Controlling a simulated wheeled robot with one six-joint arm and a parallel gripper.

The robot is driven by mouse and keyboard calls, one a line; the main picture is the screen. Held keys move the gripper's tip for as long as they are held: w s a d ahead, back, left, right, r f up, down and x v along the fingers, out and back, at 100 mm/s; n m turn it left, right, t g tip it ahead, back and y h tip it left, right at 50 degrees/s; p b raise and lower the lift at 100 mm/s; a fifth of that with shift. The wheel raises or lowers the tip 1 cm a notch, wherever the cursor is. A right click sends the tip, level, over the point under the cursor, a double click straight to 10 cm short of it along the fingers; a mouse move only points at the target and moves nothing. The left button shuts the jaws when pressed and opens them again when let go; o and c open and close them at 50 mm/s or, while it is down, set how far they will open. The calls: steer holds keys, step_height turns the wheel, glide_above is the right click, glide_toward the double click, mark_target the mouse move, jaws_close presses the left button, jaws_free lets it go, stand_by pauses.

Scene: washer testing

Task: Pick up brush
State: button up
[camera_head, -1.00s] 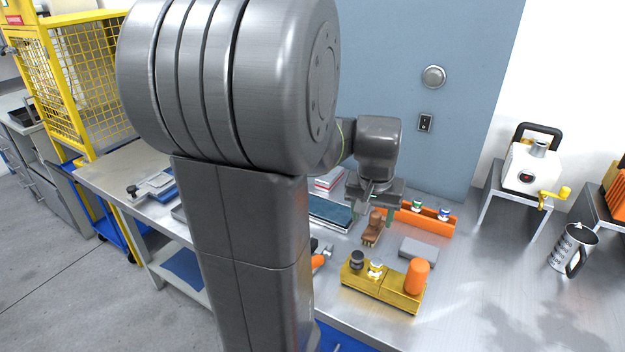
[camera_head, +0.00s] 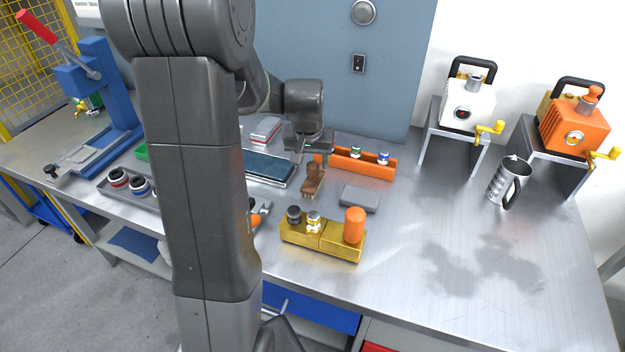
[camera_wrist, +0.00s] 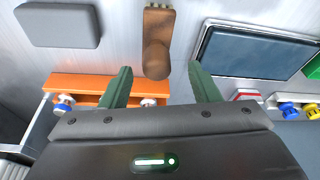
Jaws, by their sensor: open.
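The brush (camera_head: 312,180) has a brown wooden handle and pale bristles at its near end. It lies on the metal workbench, between a dark blue tray and a grey block. In the wrist view the brush (camera_wrist: 157,42) shows at top centre, ahead of the fingertips and roughly between their lines. My gripper (camera_head: 312,158) is above and just behind the brush in the head view. In the wrist view my gripper (camera_wrist: 161,78) has its two green fingers spread apart, with nothing between the tips.
An orange rack (camera_head: 362,162) with small knobbed parts stands behind the brush. A grey block (camera_head: 360,198) lies to its right, a dark blue tray (camera_head: 262,168) to its left. A yellow holder (camera_head: 318,240) stands in front.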

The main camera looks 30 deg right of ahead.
mark_target(313, 164)
steer(key=shift+d+p+x, duration=0.15)
steer(key=shift+p+x, duration=0.05)
steer(key=shift+x, duration=1.1)
steer(key=shift+d+p+x, duration=0.15)
steer(key=shift+x, duration=1.1)
steer(key=shift+c, duration=0.5)
steer(key=c, duration=1)
